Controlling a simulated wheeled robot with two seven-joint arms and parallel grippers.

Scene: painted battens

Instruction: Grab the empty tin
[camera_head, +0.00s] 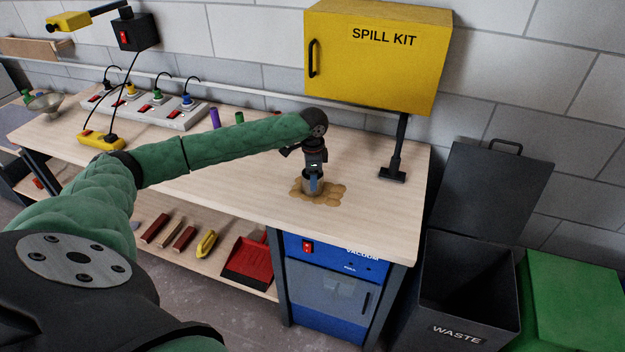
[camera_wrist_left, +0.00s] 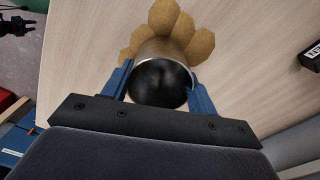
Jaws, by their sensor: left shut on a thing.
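In the left wrist view the tin (camera_wrist_left: 160,76) shows a dark, round end toward the camera. My left gripper (camera_head: 314,182) comes down on it from above. In the left wrist view its blue fingers (camera_wrist_left: 160,88) are closed on both sides of the tin. The tin's lower part is partly hidden by the fingers, and I cannot tell whether it touches the mat. My right gripper does not clearly show in the head view.
A yellow spill kit cabinet (camera_head: 378,60) hangs behind the bench. A black stand (camera_head: 393,172) is right of the tin. A waste bin (camera_head: 462,325) with its lid up stands right of the bench. A power strip (camera_head: 145,110) lies at the back left. The bench front (camera_head: 380,225) is clear.

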